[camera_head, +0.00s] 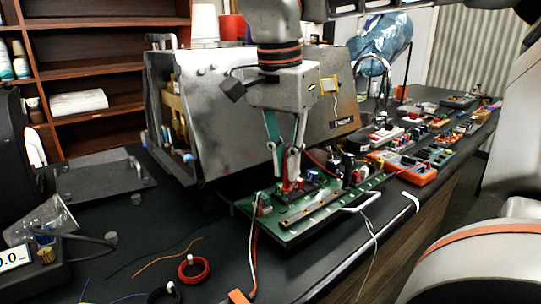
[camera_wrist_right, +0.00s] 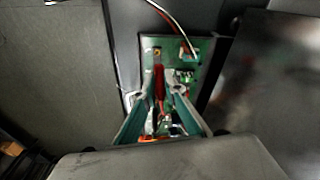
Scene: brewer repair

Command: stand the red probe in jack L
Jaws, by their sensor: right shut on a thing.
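My right gripper (camera_head: 288,165) points down over a green circuit board (camera_head: 287,228) on the bench. It is shut on the red probe (camera_wrist_right: 160,85), which shows between the fingertips in the right wrist view. In the head view the red probe (camera_head: 287,185) shows only as a small red part at the fingertips, just above the board. Whether its tip touches a jack is hidden. I cannot make out which socket is jack L; no label is readable. The right gripper (camera_wrist_right: 161,92) also shows in its wrist view. My left gripper is not in view.
An open metal brewer housing (camera_head: 240,115) stands right behind the board. Orange-edged electronics (camera_head: 415,172) lie to the right. A red wire coil (camera_head: 194,268), loose wires and a meter (camera_head: 20,257) lie at the front left. A wire runs off the board's front edge.

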